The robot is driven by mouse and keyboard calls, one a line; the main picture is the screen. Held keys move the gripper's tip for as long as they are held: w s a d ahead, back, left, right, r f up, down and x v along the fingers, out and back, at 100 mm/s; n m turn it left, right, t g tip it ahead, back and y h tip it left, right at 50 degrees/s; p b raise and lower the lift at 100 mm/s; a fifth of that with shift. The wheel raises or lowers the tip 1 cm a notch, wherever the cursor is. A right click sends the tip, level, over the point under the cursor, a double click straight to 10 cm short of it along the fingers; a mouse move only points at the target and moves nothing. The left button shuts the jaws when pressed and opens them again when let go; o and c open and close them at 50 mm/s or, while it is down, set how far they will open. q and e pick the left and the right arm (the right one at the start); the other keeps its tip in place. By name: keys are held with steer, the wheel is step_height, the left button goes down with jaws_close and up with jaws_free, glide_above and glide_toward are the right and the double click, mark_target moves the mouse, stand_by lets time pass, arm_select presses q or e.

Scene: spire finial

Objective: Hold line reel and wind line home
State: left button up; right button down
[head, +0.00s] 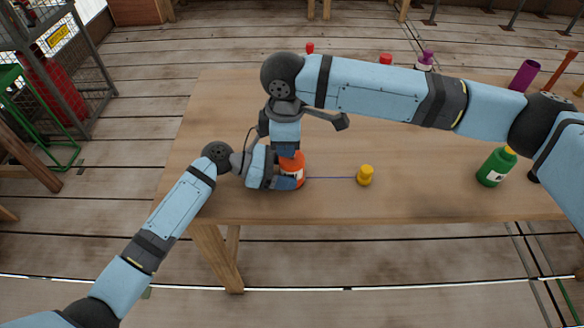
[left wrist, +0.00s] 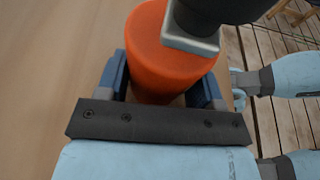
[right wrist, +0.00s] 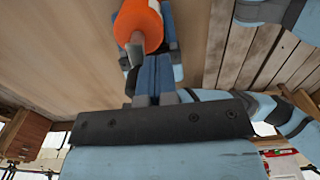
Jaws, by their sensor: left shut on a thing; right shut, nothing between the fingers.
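An orange line reel (head: 291,166) stands near the front left of the table, and it fills the top of the left wrist view (left wrist: 150,70). My left gripper (head: 288,181) is shut around the reel's sides. A grey crank-like part (right wrist: 135,50) shows on the reel in the right wrist view. My right gripper (head: 286,153) reaches down from above to the reel's top. Its fingers are shut together and empty beside the grey part; whether they touch it, I cannot tell. A thin purple line (head: 332,178) runs right from the reel to a yellow weight-like piece (head: 365,175) on the table.
A green bottle (head: 494,167) stands at the right, below my right arm. A purple cup (head: 524,75) and an orange stick-like thing (head: 561,70) stand at the back right. Red-topped and purple bottles stand behind my right arm. The table (head: 420,205) is bare around the yellow piece.

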steer(key=shift+w+a, duration=0.45)
steer(key=shift+a, duration=0.1)
stand_by(0.7)
steer(key=shift+w+a, duration=0.15)
steer(key=shift+w, duration=0.35)
stand_by(0.6)
steer(key=shift+a, duration=0.2)
steer(key=shift+r, duration=3.5)
steer(key=shift+s+a+f, duration=0.1)
steer(key=shift+s+f, duration=0.15)
steer(key=shift+f, duration=0.75)
steer(key=shift+s+a+f, duration=0.1)
steer(key=shift+s+f, duration=0.15)
steer(key=shift+f, duration=0.75)
steer(key=shift+f, duration=0.1)
steer(key=shift+f, duration=1.4)
